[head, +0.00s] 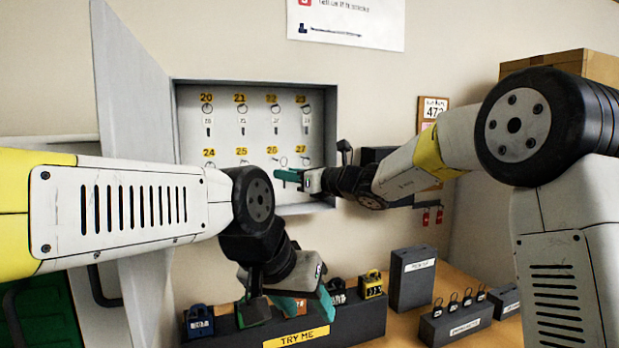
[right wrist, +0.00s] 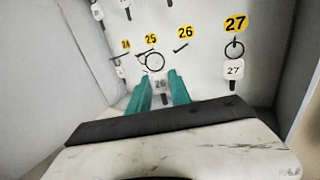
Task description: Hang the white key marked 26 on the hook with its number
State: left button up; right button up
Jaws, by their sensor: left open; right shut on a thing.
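The white key marked 26 (right wrist: 160,86) is pinched between the teal fingertips of my right gripper (right wrist: 161,77), inside the wall cabinet (head: 331,140). Its ring (right wrist: 155,62) stands above the fingers. In the right wrist view the ring appears below and left of the hook under label 26 (right wrist: 182,47), nearer in the picture to the hook of 25; whether it touches any hook I cannot tell. In the head view my right gripper (head: 280,174) reaches in at the lower right of the board.
Key 27 (right wrist: 233,70) hangs on its hook to the right; other keys hang on the board. The cabinet door (head: 132,90) stands open at left. Padlocks sit on the TRY ME box (head: 345,325); a grey box (head: 412,278) stands right of it.

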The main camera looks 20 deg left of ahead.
jog(key=w+a+f, duration=0.1)
jog(key=w+a, duration=0.3)
jog(key=w, duration=0.2)
jog(key=shift+a+f, duration=0.15)
jog(key=shift+a, duration=0.15)
dwell(0.6)
jog(key=shift+w, duration=0.1)
dwell(0.5)
jog(key=o, duration=1.1)
jog(key=shift+c, duration=0.2)
